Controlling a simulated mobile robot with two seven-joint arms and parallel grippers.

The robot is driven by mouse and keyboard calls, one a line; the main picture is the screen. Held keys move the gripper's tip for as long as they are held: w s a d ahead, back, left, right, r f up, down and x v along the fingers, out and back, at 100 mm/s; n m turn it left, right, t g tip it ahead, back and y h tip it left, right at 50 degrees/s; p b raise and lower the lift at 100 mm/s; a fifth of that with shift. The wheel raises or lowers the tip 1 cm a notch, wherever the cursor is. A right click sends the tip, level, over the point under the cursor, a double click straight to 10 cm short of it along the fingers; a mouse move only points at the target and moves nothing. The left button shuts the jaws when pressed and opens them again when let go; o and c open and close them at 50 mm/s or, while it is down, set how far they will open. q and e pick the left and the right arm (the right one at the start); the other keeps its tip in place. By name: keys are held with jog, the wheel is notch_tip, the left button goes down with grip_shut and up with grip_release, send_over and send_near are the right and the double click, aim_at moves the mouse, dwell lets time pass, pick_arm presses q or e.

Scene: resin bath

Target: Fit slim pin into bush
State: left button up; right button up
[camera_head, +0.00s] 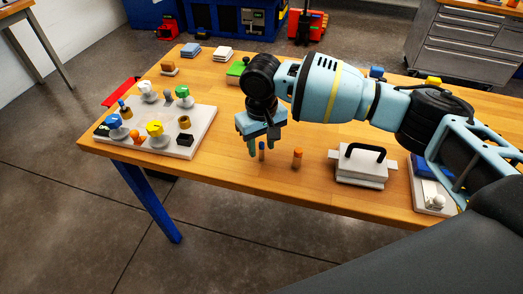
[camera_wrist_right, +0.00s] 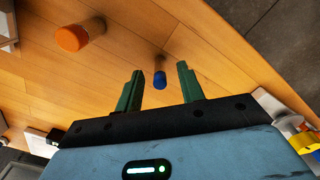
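A slim blue pin (camera_head: 261,152) stands upright on the wooden table. It also shows in the right wrist view (camera_wrist_right: 160,78), in line with the gap between the fingers. My right gripper (camera_head: 264,147) is open and points down at the blue pin; its green fingers (camera_wrist_right: 159,85) are apart on either side, with clear space to the pin. I cannot tell whether the fingertips reach down level with it. A brass-coloured ring, which looks like the bush (camera_head: 184,122), sits on the white board (camera_head: 200,143) at the left. My left gripper is not in view.
A thicker orange pin (camera_head: 297,158) stands close to the right of the blue one. A white block with a black handle (camera_head: 362,164) stands further right. Several coloured fittings crowd the white board. The table between board and gripper is clear.

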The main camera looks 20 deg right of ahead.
grip_shut()
jog(key=shift+r, duration=0.55)
jog(key=r, duration=0.1)
jog(key=a+r, duration=0.1)
jog(key=shift+s+a+r, duration=0.1)
jog(key=shift+s+r, duration=0.2)
jog(key=s+a, duration=0.3)
jog(key=a, duration=0.3)
jog(key=s+a+r, duration=0.1)
jog(key=s+a, duration=0.2)
jog(key=a, duration=0.4)
jog(key=shift+s+r+p, duration=0.15)
jog(key=shift+s+p, duration=0.1)
jog(key=shift+p, duration=0.1)
